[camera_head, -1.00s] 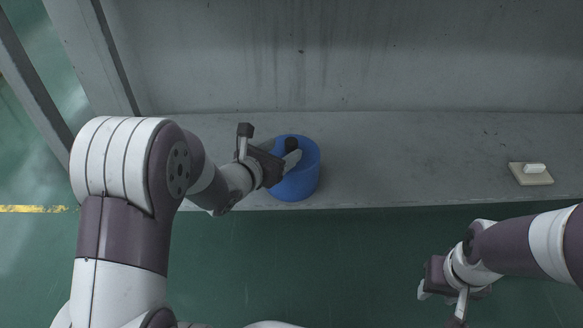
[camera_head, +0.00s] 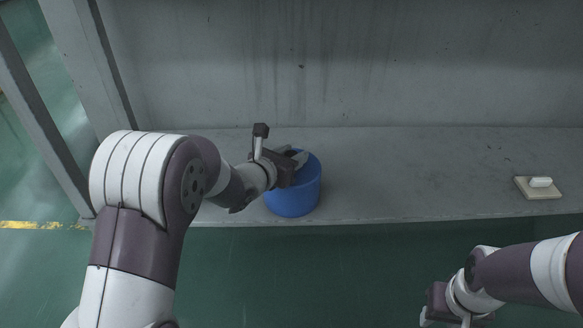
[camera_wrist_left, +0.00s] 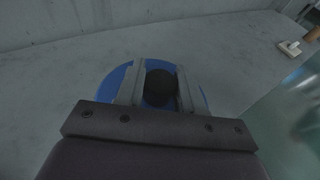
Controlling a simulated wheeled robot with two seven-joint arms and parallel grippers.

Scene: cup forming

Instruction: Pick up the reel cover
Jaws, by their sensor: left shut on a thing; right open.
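The reel cover appears to be the blue round piece (camera_head: 293,195) on the grey shelf, with a recessed top and a dark knob in its middle. It also shows in the left wrist view as a blue disc (camera_wrist_left: 115,82) with the black knob (camera_wrist_left: 160,88) at its centre. My left gripper (camera_head: 298,157) reaches over it from the left. Its two fingers are shut on the black knob, one on each side. The blue piece seems to rest on the shelf. My right gripper (camera_head: 440,318) is open and empty at the lower right, partly out of view.
The grey shelf (camera_head: 420,185) is clear between the blue piece and a beige pad (camera_head: 548,193) with a small white part (camera_head: 541,182) on it. A grey wall stands behind. The shelf's front edge runs close before the blue piece, with green floor below.

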